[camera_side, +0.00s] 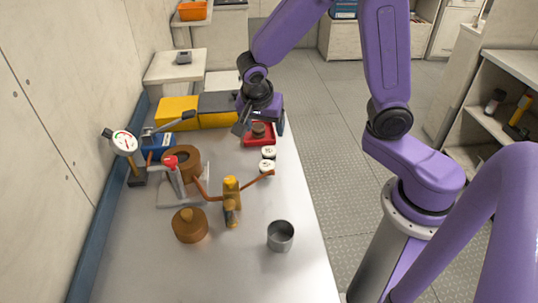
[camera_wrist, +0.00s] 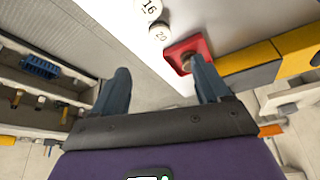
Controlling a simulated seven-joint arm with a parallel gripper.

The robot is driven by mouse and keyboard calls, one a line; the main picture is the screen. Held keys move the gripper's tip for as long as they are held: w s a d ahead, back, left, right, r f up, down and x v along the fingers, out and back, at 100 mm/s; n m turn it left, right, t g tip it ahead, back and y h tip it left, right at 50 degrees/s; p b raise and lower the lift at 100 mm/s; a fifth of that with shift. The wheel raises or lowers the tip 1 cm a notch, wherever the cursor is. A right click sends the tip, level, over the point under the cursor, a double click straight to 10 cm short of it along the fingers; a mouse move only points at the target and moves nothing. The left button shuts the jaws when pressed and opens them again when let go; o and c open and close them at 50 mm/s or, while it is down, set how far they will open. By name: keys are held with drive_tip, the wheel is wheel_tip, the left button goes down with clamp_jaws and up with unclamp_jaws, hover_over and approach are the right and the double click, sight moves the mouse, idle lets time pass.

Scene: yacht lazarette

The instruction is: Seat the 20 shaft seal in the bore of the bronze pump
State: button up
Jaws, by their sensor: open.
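My gripper (camera_side: 256,122) is open and empty above the far right part of the bench, close to the red tray (camera_side: 258,142). Its two fingers stand wide apart in the wrist view (camera_wrist: 160,66). A white round piece marked 20 (camera_wrist: 161,33) lies beside the red tray (camera_wrist: 179,47); it also shows in the side view (camera_side: 268,152). A similar piece marked 16 (camera_wrist: 149,7) lies beyond it. A brown round part (camera_side: 258,130) sits in the tray, partly behind a finger in the wrist view. A bronze-brown ring-shaped housing (camera_side: 181,163), apparently the pump, stands mid-bench; its bore is unclear.
A dial gauge (camera_side: 125,143) stands left; a yellow-black case (camera_side: 190,112) lies behind.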

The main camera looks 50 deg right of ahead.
sight(269, 150)
drive_tip(key=shift+x, duration=6.2)
drive_tip(key=shift+a, duration=0.1)
drive_tip(key=c, duration=1.2)
